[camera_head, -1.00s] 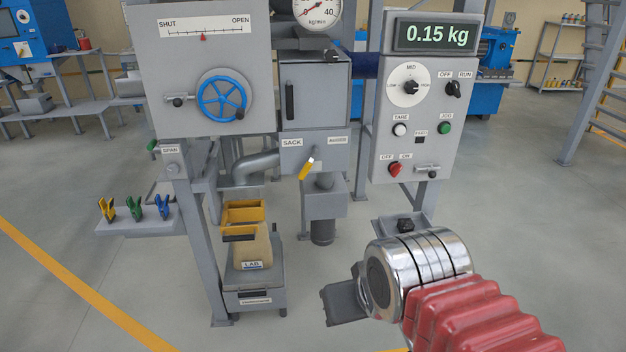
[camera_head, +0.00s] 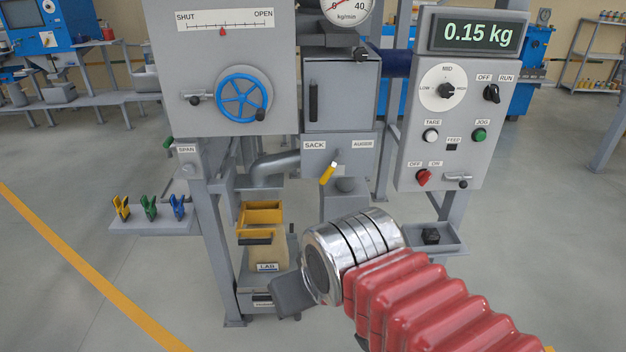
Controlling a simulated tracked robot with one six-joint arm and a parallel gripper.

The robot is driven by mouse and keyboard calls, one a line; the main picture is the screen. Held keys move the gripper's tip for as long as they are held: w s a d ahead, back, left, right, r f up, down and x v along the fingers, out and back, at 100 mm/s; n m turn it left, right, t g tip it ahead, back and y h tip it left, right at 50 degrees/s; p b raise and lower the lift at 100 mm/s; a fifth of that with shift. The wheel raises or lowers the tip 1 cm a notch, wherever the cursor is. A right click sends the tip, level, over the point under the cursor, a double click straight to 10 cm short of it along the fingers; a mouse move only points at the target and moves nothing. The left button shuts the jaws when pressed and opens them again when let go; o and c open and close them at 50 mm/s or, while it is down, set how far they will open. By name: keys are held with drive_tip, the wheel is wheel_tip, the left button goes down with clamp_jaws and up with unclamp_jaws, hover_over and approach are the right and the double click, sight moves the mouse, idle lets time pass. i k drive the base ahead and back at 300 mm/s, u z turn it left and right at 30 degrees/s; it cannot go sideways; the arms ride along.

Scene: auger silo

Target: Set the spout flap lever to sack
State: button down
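The spout flap lever (camera_head: 328,172) is a short yellow handle on the front of the grey spout box below the hopper door. It tilts, with its yellow end down and to the left. The SACK label (camera_head: 314,145) is above left of it and the AUGER label (camera_head: 363,143) above right. My gripper (camera_head: 292,296) shows only as a dark grey piece beyond my silver wrist, below and left of the lever and apart from it. My wrist hides the rest, so its opening cannot be seen.
A yellow-topped sack (camera_head: 264,240) stands below the bent pipe (camera_head: 275,169). The control panel (camera_head: 460,110) and a small tray (camera_head: 450,240) are at right. Coloured clips (camera_head: 150,207) sit on a shelf at left. A blue handwheel (camera_head: 243,94) is above left of the lever.

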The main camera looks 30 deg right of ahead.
sight(326, 177)
drive_tip(key=u, duration=0.25)
drive_tip(key=i, duration=1.15)
drive_tip(key=z, duration=0.45)
